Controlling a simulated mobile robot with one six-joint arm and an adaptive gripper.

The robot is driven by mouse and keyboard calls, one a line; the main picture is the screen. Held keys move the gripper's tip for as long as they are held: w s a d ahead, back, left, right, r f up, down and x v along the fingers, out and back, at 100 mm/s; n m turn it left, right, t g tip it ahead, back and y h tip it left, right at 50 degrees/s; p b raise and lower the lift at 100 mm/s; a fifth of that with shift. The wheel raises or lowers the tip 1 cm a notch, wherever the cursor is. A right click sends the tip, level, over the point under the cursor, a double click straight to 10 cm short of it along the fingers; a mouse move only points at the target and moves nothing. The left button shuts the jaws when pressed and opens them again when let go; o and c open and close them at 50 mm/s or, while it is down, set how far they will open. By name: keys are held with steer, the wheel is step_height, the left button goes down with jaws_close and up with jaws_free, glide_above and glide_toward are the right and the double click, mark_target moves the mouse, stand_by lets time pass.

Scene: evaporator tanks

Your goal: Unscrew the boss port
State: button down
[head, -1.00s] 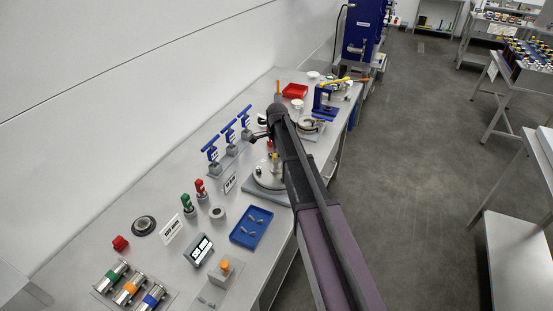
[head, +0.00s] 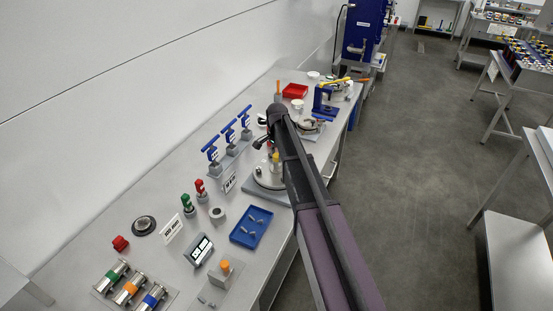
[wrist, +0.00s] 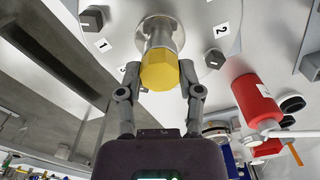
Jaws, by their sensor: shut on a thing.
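The boss port shows in the wrist view as a yellow hexagonal cap (wrist: 159,70) on a flanged metal stub (wrist: 160,32). The stub stands on a pale round plate with labels 1 and 2. My gripper (wrist: 159,78) has one finger on each side of the cap and is shut on it. In the head view the yellow cap (head: 275,156) shows small above the round metal plate (head: 268,180). My arm hides the right part of that plate. The fingertips are hard to make out in the head view.
Dark blocks (wrist: 92,20) stand by the labels, and a red cylinder (wrist: 256,98) with a white lever is to the right in the wrist view. In the head view, blue-handled valves (head: 228,137) stand behind, and a blue tray (head: 251,227) lies in front.

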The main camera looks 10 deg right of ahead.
steer(key=shift+n, duration=2.6)
steer(key=shift+n, duration=0.3)
steer(key=shift+n, duration=2.3)
steer(key=n, duration=0.5)
